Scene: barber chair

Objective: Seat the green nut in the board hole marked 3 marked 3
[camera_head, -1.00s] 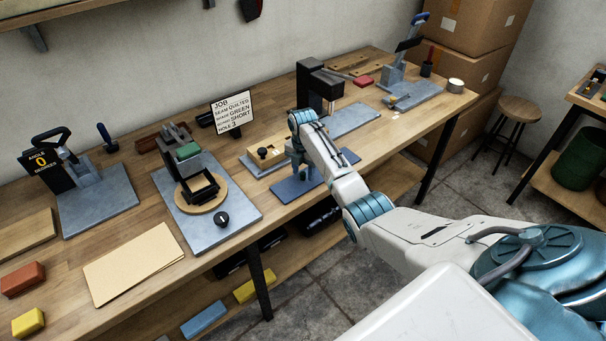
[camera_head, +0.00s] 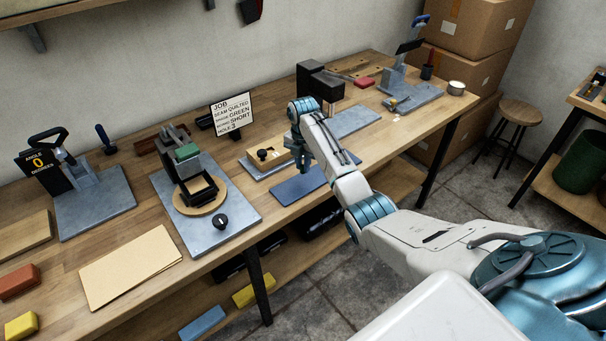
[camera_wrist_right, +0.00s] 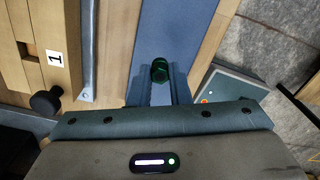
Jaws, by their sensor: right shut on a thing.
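The green nut (camera_wrist_right: 160,70) shows in the right wrist view as a small dark green cylinder between my right fingertips. My right gripper (camera_wrist_right: 160,85) is shut on it, above a blue mat (camera_wrist_right: 178,28). A wooden board (camera_head: 257,163) with a dark knob stands left of the gripper. In the wrist view a label "1" (camera_wrist_right: 55,58) shows on wood at the left. No hole marked 3 can be made out. My left gripper is out of view.
A job sign (camera_head: 232,112) reads green, short, hole 3. A black press (camera_head: 318,84) stands behind the gripper. A clamp fixture on a grey plate (camera_head: 235,215) is to the left. The bench's front edge is close to the mat.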

